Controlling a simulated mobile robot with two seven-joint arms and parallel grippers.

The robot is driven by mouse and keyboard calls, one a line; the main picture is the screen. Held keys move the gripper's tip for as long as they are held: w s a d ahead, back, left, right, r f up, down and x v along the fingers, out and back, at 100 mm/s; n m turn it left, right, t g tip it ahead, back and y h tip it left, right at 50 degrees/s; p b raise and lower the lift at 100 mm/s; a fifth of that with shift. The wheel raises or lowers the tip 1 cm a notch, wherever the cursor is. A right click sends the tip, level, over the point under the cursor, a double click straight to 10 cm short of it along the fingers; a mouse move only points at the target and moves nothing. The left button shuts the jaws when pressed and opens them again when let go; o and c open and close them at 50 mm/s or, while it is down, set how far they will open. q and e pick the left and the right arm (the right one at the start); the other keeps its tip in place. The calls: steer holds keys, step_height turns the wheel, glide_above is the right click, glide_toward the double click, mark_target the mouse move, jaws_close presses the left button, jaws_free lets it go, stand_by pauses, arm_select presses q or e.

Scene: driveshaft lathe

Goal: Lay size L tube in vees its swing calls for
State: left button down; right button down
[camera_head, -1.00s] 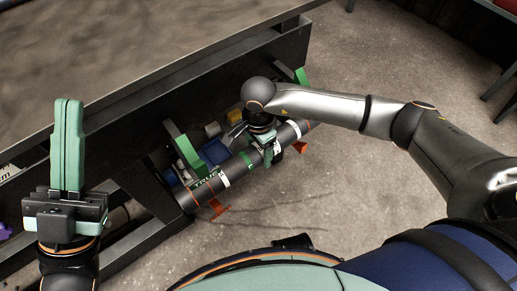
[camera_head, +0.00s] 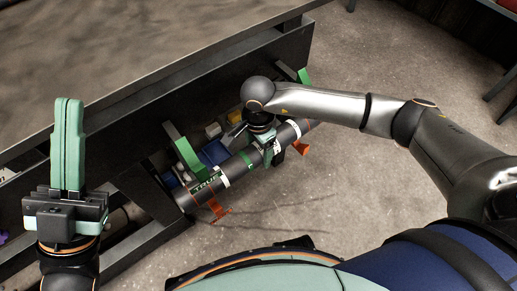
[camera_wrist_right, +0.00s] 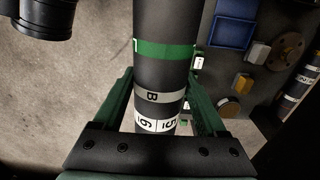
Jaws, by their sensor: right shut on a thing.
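The tube (camera_head: 236,165) is dark, with a lettered end, white bands and a green band. In the right wrist view the tube (camera_wrist_right: 165,22) shows a green band marked L, a grey band marked B and a numbered white band. My right gripper (camera_head: 268,142) is shut around its middle; its fingers flank the tube in the wrist view (camera_wrist_right: 158,95). Orange supports (camera_head: 217,209) (camera_head: 300,147) show at the tube's near side, green supports (camera_head: 184,150) (camera_head: 304,76) on the bench side. Tube contact with them is unclear. My left gripper (camera_head: 68,105) is shut and empty, pointing up.
The dark bench (camera_head: 150,195) runs diagonally behind the tube. A blue bin (camera_head: 214,152) and a yellow block (camera_head: 232,116) lie between tube and bench. Another banded tube (camera_wrist_right: 297,87) shows at the wrist view's right edge. Open floor (camera_head: 330,200) lies on the near side.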

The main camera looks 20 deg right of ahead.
steer(key=shift+w+f+b, duration=0.15)
steer(key=shift+f+b, duration=1.3)
steer(key=shift+f, duration=0.2)
steer(key=shift+f+b, duration=1.8)
steer(key=shift+f, duration=0.3)
steer(key=shift+c, duration=1.5)
jaws_free()
steer(key=o, duration=0.3)
step_height(320, 180, up, 12)
steer(key=p, duration=0.4)
steer(key=shift+r+p, duration=0.25)
steer(key=shift+p, duration=0.05)
steer(key=shift+s+f, duration=0.1)
steer(key=shift+s, duration=0.1)
